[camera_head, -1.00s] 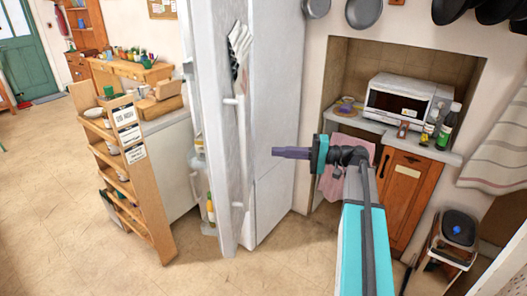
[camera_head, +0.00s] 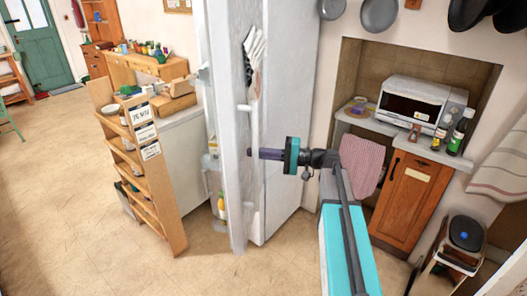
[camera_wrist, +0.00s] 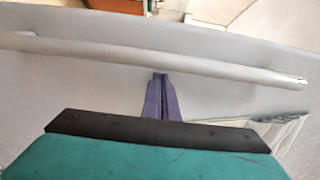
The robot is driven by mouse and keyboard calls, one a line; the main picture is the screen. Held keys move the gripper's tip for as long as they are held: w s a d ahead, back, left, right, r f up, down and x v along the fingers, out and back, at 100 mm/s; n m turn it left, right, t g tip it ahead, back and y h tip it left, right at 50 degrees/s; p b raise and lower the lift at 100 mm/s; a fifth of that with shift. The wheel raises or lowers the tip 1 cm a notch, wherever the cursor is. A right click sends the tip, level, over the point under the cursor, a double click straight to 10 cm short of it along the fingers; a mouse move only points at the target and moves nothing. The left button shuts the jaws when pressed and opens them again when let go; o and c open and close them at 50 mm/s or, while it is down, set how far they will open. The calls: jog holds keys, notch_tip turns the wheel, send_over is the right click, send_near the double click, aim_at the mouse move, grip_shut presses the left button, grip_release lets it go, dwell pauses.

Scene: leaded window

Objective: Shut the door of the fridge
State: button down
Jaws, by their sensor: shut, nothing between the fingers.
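The white fridge door (camera_head: 228,120) stands open in the head view, seen nearly edge-on, with bottles on its inner side at the left. The fridge body (camera_head: 292,90) is behind it to the right. A long pale handle (camera_head: 254,122) runs up the door's outer face. My gripper (camera_head: 250,153) is shut and empty, its purple fingertips at the handle. In the wrist view the handle (camera_wrist: 110,55) crosses the door face (camera_wrist: 75,92) just beyond the shut fingers (camera_wrist: 160,76). I cannot tell whether they touch it.
A wooden shelf rack (camera_head: 140,165) with signs stands left of the door, beside a low white cabinet. At the right are a toaster oven (camera_head: 420,103), a wooden cupboard (camera_head: 405,195) and a bin (camera_head: 464,238). The tiled floor at the left is clear.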

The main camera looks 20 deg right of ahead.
jog(key=shift+w+a, duration=0.2)
jog(key=shift+a, duration=0.25)
